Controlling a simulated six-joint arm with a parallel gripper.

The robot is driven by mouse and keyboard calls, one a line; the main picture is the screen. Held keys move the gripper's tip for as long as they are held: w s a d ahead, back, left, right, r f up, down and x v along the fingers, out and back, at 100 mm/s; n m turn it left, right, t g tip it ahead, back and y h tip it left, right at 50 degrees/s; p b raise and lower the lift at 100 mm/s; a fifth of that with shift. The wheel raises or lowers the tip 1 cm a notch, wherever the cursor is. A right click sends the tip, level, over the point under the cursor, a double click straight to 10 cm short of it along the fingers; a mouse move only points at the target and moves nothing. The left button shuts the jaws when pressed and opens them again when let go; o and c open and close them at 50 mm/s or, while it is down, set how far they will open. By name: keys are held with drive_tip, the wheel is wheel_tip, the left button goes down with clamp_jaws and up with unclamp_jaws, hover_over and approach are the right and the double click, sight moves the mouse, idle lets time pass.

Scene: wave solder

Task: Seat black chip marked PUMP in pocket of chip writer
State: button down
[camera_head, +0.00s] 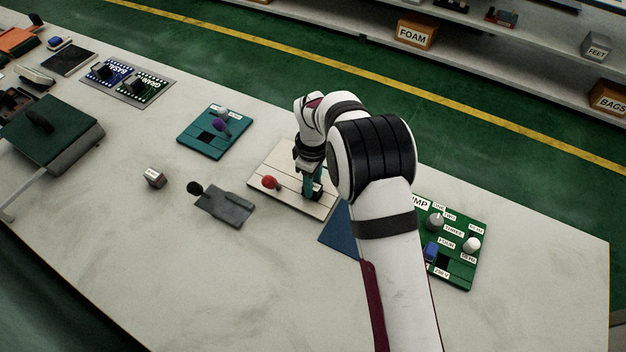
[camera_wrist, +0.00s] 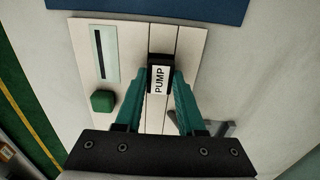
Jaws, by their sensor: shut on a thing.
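My gripper (camera_wrist: 160,84) has its teal fingers shut on a black chip marked PUMP (camera_wrist: 153,60). The chip's white label faces my wrist camera. The fingers also show in the head view (camera_head: 314,187), over a cream board (camera_head: 296,163) with long grooves. I cannot tell whether the chip touches this board. The board carries a red knob (camera_head: 270,182), a green button (camera_wrist: 102,101) and a pale strip with a dark slot (camera_wrist: 105,54). No label names the chip writer. A teal board (camera_head: 187,138) to the left has a dark square opening and a purple lever.
A dark grey fixture (camera_head: 225,206) and a small labelled block (camera_head: 154,177) lie left of the cream board. A blue sheet (camera_head: 338,232) lies to its right, partly behind my arm. A green panel (camera_head: 462,276) with knobs stands further right. The front table area is clear.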

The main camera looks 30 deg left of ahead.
drive_tip(key=shift+f, duration=0.6)
idle(0.5)
drive_tip(key=shift+c, duration=2.2)
unclamp_jaws()
drive_tip(key=shift+r, duration=0.1)
wheel_tip(320, 180, up, 16)
drive_tip(key=shift+f, duration=0.2)
